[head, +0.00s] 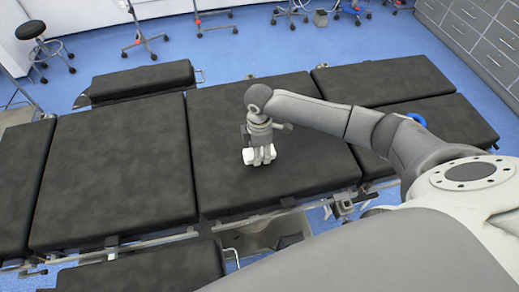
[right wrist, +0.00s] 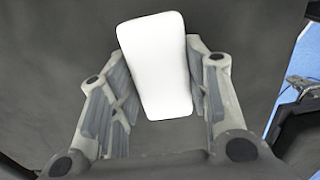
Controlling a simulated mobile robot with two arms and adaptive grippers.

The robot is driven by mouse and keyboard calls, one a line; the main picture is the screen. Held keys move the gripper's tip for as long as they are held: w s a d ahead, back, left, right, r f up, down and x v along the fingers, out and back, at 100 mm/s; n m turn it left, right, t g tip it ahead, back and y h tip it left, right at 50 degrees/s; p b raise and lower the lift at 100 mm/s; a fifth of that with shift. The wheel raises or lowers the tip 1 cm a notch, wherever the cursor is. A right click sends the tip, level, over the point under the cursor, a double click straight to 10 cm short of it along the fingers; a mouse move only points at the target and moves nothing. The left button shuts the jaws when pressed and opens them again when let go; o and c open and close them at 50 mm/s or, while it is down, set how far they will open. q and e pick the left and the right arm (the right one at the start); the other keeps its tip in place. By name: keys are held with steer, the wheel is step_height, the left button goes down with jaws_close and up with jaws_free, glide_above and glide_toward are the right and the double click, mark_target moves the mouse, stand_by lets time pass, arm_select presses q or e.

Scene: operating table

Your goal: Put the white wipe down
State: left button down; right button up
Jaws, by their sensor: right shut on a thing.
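The white wipe (head: 248,156) is a small white block-like piece at the middle section of the black operating table (head: 300,180). My right gripper (head: 261,156) points down at the table and is shut on the wipe. In the right wrist view the wipe (right wrist: 157,65) sits between the two grey fingers (right wrist: 160,100), slightly tilted, with the dark table surface behind it. The wipe is at or close above the pad; I cannot tell whether it touches. My left gripper is not in view.
The black pads around the wipe are bare. Gaps separate the table sections, and metal rails run along the near edge. A blue ring-shaped thing (head: 416,119) shows behind my right arm. A stool (head: 39,45) and grey drawers (head: 480,35) stand on the blue floor beyond.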

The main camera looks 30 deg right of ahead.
steer(key=shift+f, duration=0.15)
steer(key=o, duration=0.8)
steer(key=shift+o, duration=0.2)
step_height(320, 180, up, 12)
steer(key=b, duration=0.1)
steer(key=shift+r+b, duration=0.2)
steer(key=shift+b, duration=0.1)
